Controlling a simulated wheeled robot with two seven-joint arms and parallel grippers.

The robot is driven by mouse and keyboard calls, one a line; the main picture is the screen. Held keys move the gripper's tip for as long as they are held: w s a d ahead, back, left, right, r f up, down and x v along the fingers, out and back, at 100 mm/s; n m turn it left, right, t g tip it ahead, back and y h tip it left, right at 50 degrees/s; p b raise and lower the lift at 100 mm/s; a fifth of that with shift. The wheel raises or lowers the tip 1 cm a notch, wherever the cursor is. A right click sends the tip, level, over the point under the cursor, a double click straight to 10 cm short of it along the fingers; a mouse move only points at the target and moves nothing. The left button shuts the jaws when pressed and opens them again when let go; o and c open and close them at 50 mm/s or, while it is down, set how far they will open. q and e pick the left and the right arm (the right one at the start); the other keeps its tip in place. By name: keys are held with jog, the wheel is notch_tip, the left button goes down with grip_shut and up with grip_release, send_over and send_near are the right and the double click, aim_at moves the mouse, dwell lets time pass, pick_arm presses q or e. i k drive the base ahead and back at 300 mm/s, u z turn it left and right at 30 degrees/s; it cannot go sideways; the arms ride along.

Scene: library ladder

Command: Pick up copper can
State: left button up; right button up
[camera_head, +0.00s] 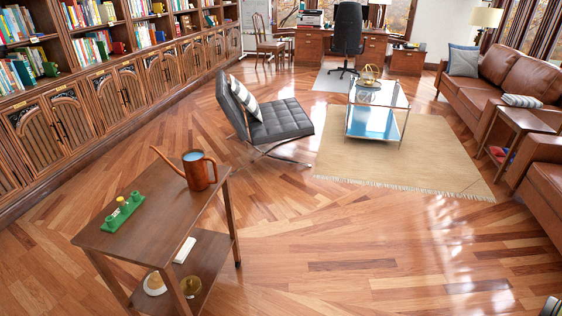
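The copper can (199,172) is a watering can with a long thin spout pointing left and a loop handle on its right. It stands upright on the far right part of the wooden side table's top (126,229). Its open top shows a blue surface inside. A small dark and grey piece, perhaps of my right gripper (551,306), shows at the bottom right corner, far from the can. It is too cut off to show its fingers. My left gripper is not in view.
A green tray (123,213) with small items sits on the tabletop left of the can. The lower shelf holds a white object (185,250) and brass-coloured items (190,287). A black chair (270,117) stands behind; bookcases line the left. Open floor (340,245) lies right of the table.

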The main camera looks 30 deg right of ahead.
aim_at(194, 160)
jog(key=z, duration=0.75)
jog(key=i, duration=1)
